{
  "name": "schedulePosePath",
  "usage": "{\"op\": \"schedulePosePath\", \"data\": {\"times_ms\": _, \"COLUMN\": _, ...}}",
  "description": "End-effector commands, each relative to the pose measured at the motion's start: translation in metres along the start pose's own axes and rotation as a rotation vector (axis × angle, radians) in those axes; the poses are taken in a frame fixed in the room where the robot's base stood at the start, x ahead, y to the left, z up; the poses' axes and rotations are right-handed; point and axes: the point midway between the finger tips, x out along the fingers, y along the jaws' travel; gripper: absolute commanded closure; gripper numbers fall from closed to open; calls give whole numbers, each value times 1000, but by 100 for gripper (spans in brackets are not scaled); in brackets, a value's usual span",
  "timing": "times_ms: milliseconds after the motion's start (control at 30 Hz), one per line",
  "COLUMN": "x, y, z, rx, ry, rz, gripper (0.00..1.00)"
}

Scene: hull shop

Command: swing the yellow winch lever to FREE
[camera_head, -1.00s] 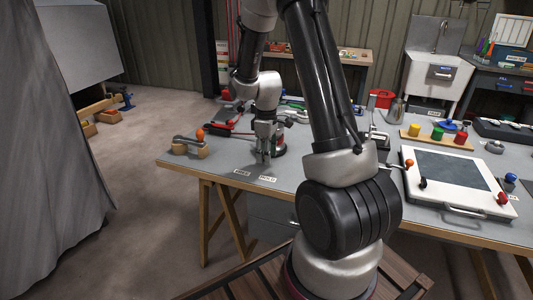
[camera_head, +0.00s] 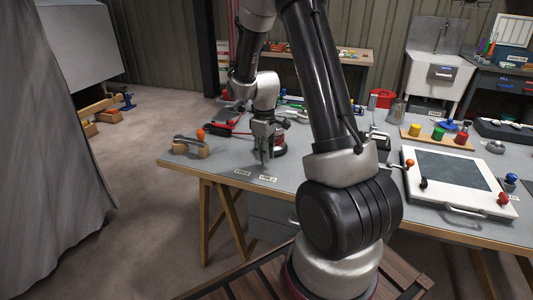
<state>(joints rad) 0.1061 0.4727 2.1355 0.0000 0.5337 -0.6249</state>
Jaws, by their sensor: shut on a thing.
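My gripper (camera_head: 264,158) reaches down over the front left part of the grey workbench, above the printed labels at its front edge. Its fingers are closed together on something small, by its place the yellow winch lever. No yellow of the lever shows clearly; the fingers cover it. A dark red round body (camera_head: 280,147), perhaps the winch drum, stands just right of and behind the fingers. Two small white labels, a left one (camera_head: 243,172) and a right one (camera_head: 268,178), lie on the bench in front; their words are too small to read.
An orange-knobbed lever on a wooden block (camera_head: 190,147) stands on the bench to the left. A white framed panel (camera_head: 475,205) with coloured knobs lies at right. A board with yellow, green and red pieces (camera_head: 437,140) is behind it.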

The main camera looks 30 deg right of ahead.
Motion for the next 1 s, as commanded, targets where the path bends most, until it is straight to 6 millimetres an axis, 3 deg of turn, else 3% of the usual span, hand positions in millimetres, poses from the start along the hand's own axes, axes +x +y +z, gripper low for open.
{"op": "schedulePosePath", "data": {"times_ms": 600, "x": 0, "y": -5, "z": -31, "rx": 523, "ry": 2, "rz": 1, "gripper": 100}}
{"op": "schedulePosePath", "data": {"times_ms": 1000, "x": -1, "y": -3, "z": -41, "rx": 713, "ry": 2, "rz": 1, "gripper": 100}}
